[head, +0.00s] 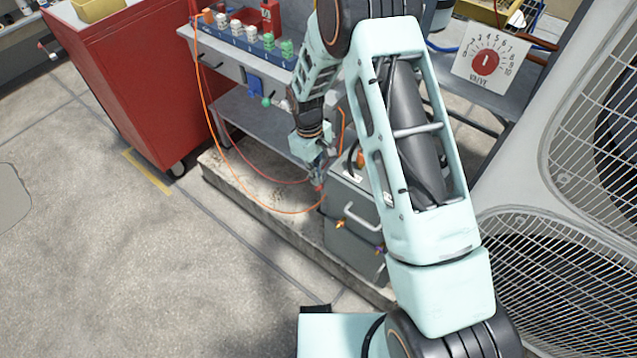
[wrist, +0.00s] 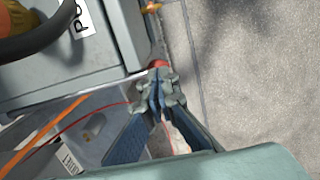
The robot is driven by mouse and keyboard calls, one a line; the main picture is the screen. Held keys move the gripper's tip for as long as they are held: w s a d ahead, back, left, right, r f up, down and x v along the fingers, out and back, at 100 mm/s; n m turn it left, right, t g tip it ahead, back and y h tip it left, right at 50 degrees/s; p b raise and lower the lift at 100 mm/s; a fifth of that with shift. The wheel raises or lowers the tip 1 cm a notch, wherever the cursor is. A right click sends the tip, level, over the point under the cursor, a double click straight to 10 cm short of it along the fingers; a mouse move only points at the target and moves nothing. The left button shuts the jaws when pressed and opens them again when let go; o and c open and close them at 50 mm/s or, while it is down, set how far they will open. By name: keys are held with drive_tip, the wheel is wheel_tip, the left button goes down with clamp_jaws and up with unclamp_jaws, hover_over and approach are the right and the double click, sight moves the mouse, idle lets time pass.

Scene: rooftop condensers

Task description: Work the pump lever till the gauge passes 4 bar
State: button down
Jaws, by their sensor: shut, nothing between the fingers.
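My gripper (head: 318,172) is shut and empty at the left side of a grey box unit (head: 352,205). In the wrist view its fingertips (wrist: 158,92) are close together beside the unit's edge. A small red part (wrist: 158,64) shows just past the fingertips; I cannot tell whether they touch it. The grey unit (wrist: 70,55) carries a white label starting "PU" (wrist: 84,16), with an orange part (wrist: 20,18) and a black curved part (wrist: 30,42) on top. I cannot clearly make out the pump lever or the pressure gauge; my arm covers part of the unit.
An orange hose (head: 225,160) loops down from the grey bench (head: 205,50) towards the unit. A red cabinet (head: 130,85) stands left. Floor at the lower left is clear.

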wheel_tip(320, 180, down, 2)
drive_tip(key=shift+b, duration=0.4)
drive_tip(key=shift+r, duration=0.1)
drive_tip(key=shift+w+a+r, duration=0.25)
drive_tip(key=shift+w+a, duration=0.2)
drive_tip(key=shift+a, duration=0.15)
drive_tip(key=shift+w+a+r, duration=0.25)
drive_tip(key=shift+w+a, duration=0.2)
drive_tip(key=shift+a, duration=0.15)
wheel_tip(320, 180, up, 12)
drive_tip(key=shift+w+a, duration=0.35)
drive_tip(key=shift+a, duration=0.1)
